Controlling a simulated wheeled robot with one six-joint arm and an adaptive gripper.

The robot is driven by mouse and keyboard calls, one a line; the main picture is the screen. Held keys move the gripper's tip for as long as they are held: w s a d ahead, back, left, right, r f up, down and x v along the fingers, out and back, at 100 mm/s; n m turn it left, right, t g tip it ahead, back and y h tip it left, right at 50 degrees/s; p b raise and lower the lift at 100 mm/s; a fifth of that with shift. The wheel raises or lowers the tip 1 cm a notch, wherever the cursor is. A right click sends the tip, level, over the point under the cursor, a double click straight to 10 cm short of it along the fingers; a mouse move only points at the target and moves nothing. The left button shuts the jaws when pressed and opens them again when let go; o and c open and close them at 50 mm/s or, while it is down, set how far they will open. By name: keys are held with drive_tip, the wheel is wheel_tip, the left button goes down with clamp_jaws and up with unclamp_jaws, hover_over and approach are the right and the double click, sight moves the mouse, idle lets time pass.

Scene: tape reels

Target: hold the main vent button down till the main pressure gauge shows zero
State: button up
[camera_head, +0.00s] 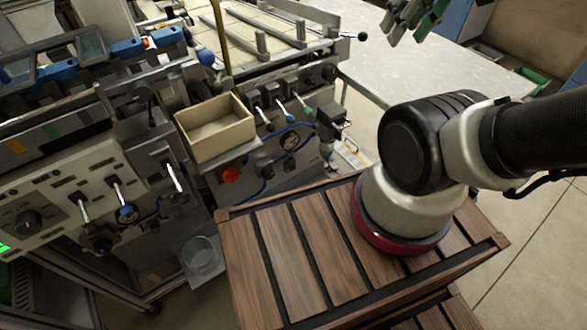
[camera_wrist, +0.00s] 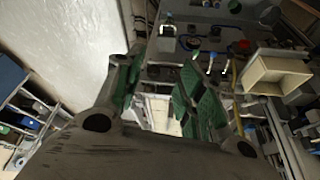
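My gripper (camera_head: 412,18) is at the top right of the head view, partly cut off, raised over the pale table. In the wrist view its green fingers (camera_wrist: 163,88) stand apart with nothing between them. A red round button or knob (camera_head: 231,174) is left of the gauge, below the cream tray; a red spot also shows in the wrist view (camera_wrist: 243,43). I cannot tell which control is the main vent button. My gripper is apart from the panel.
The open cream tray (camera_head: 215,128) juts out from the machine, above the red knob. A slatted wooden crate (camera_head: 285,255) stands in front. A clear cup (camera_head: 202,262) is at lower left. A pale table (camera_head: 430,75) lies behind my arm. Levers and blue hoses line the panel.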

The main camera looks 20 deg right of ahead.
clamp_jaws()
idle(1.1)
